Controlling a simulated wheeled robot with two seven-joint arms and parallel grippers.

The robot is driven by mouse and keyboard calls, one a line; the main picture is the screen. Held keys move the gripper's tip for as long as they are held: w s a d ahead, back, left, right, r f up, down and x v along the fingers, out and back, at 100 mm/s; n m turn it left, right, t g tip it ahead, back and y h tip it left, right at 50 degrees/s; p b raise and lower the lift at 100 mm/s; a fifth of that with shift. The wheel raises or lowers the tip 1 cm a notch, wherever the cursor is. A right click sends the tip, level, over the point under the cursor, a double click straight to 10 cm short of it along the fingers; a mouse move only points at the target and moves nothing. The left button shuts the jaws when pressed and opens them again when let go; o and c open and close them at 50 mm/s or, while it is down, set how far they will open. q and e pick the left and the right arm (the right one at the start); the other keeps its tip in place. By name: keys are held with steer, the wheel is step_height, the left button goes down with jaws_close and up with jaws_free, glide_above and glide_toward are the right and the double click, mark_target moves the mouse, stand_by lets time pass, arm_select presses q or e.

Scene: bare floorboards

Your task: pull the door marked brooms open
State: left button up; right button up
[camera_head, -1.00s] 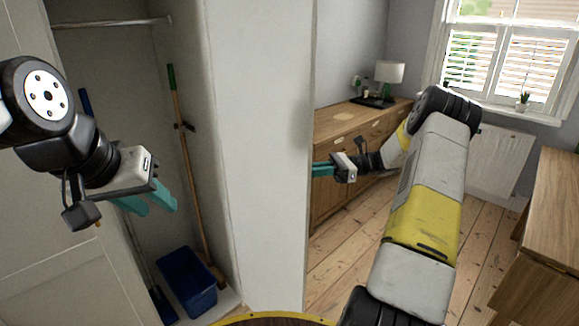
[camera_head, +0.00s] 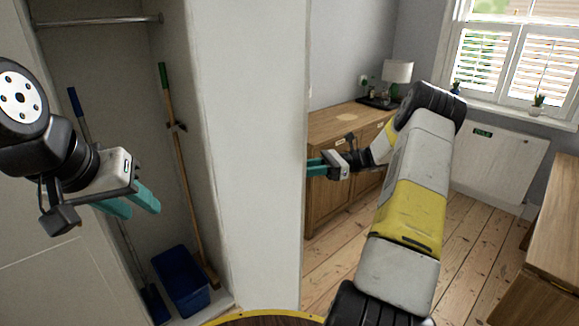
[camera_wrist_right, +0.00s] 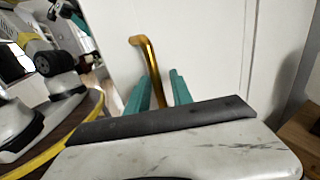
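The cupboard stands open in the head view, with brooms inside. A broad plain white door panel (camera_head: 262,160) stands in the middle; no readable marking shows on it. My right gripper (camera_head: 316,167) is at its right edge, its fingertips partly hidden behind the panel. In the right wrist view a brass handle (camera_wrist_right: 152,65) on a white door face (camera_wrist_right: 205,45) runs down between the two teal fingers of that gripper (camera_wrist_right: 161,80). The fingers are spread with slight gaps around the handle; firm contact cannot be told. My left gripper (camera_head: 128,204) is open and empty before the cupboard opening.
Inside are a green-tipped broom (camera_head: 180,160), a blue-tipped handle (camera_head: 75,102) and a blue bucket (camera_head: 182,282). A white panelled surface (camera_head: 45,270) fills the lower left. A wooden sideboard (camera_head: 330,125) stands behind the right gripper; another wooden piece (camera_head: 555,220) is far right. Floorboards between are clear.

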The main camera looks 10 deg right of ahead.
steer(key=shift+d, duration=0.1)
steer(key=d, duration=0.7)
steer(key=shift+d, duration=0.4)
